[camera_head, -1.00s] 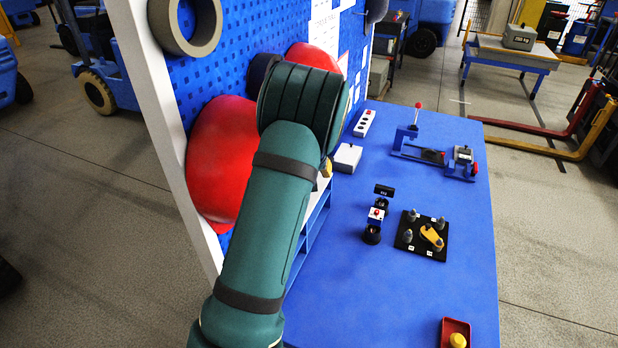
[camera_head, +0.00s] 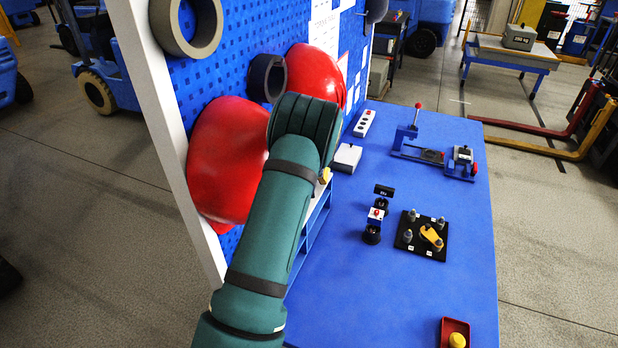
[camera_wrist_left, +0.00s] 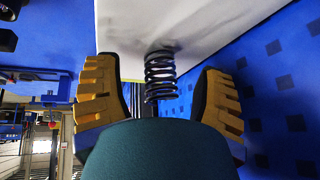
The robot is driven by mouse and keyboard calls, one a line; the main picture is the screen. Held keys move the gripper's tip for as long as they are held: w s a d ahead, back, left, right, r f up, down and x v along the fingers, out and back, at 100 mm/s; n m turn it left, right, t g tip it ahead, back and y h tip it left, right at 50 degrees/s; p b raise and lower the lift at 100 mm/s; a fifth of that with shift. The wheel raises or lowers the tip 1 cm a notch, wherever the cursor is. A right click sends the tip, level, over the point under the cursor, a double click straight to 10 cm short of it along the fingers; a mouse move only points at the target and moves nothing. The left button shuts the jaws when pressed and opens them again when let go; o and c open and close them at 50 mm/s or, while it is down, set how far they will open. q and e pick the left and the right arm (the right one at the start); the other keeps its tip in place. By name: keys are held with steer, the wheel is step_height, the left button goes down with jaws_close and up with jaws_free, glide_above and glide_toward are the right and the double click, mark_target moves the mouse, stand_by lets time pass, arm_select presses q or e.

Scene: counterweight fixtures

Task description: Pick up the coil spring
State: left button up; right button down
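The coil spring (camera_wrist_left: 160,76) is dark and shows in the left wrist view, with one end at a white surface (camera_wrist_left: 180,25). My left gripper (camera_wrist_left: 159,84) is open, its two yellow-padded fingers on either side of the spring with visible gaps. In the head view my teal left arm hides the spring and most of this gripper; only a bit of yellow (camera_head: 325,175) shows beside the wrist. My right gripper is in neither view.
A blue pegboard (camera_head: 235,70) with red rounded covers (camera_head: 228,150) stands close to the left arm. The blue tabletop (camera_head: 400,295) holds a black plate with pegs (camera_head: 407,240), a small black stand (camera_head: 372,236), a lever fixture (camera_head: 413,135) and a red tray (camera_head: 444,333).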

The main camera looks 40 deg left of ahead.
arm_select(q)
steer(key=c, duration=1)
steer(key=shift+c, duration=0.2)
steer(key=shift+r, duration=0.15)
steer(key=shift+r, duration=0.3)
steer(key=s+d, duration=1.2)
steer(key=d, duration=0.1)
steer(key=shift+s+r, duration=0.3)
